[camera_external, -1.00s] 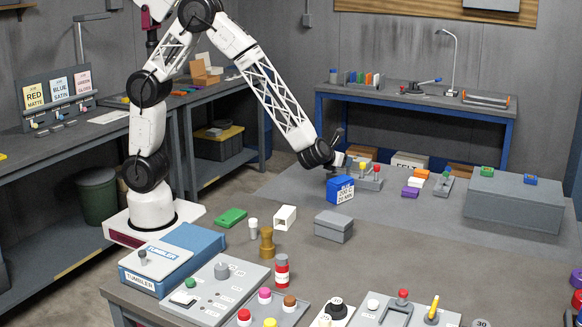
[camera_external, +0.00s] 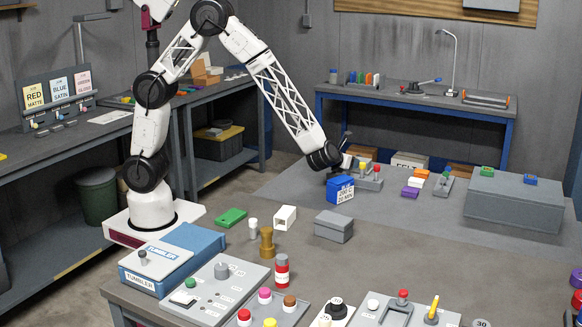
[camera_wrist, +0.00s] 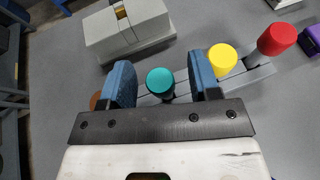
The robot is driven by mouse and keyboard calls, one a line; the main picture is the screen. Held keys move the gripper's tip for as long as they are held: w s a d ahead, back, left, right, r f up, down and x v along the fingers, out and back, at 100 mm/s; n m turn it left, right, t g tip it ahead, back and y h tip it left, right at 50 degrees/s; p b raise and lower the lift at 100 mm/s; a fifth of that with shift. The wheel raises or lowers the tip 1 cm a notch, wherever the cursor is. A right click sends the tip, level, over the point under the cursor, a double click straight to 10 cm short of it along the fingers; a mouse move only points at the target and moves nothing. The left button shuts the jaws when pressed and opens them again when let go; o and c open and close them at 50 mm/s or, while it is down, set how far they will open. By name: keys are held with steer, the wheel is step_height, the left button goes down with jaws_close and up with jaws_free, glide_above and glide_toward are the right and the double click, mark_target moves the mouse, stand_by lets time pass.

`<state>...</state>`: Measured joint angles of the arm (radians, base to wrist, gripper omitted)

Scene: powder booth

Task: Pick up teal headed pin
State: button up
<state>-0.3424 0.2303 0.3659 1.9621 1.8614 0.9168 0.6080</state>
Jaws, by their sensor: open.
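The teal headed pin (camera_wrist: 160,80) shows in the wrist view, its round head between the two blue-padded fingers of my gripper (camera_wrist: 161,82). There is a gap on both sides of the head, and the fingers are open. The pin stands at the left part of a narrow grey rack (camera_wrist: 262,72), in a row with a yellow headed pin (camera_wrist: 222,58) and a red headed pin (camera_wrist: 276,38). In the external view my gripper (camera_external: 346,166) is over the left end of the rack (camera_external: 371,184), where the teal head is hidden.
A blue labelled box (camera_external: 340,188) stands in front of my gripper. A grey lidded box (camera_external: 333,226) stands nearer the camera.

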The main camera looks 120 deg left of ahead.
stand_by(0.4)
steer(key=c, duration=1.1)
steer(key=shift+o, duration=0.2)
steer(key=shift+r, duration=0.15)
steer(key=shift+r, duration=4.9)
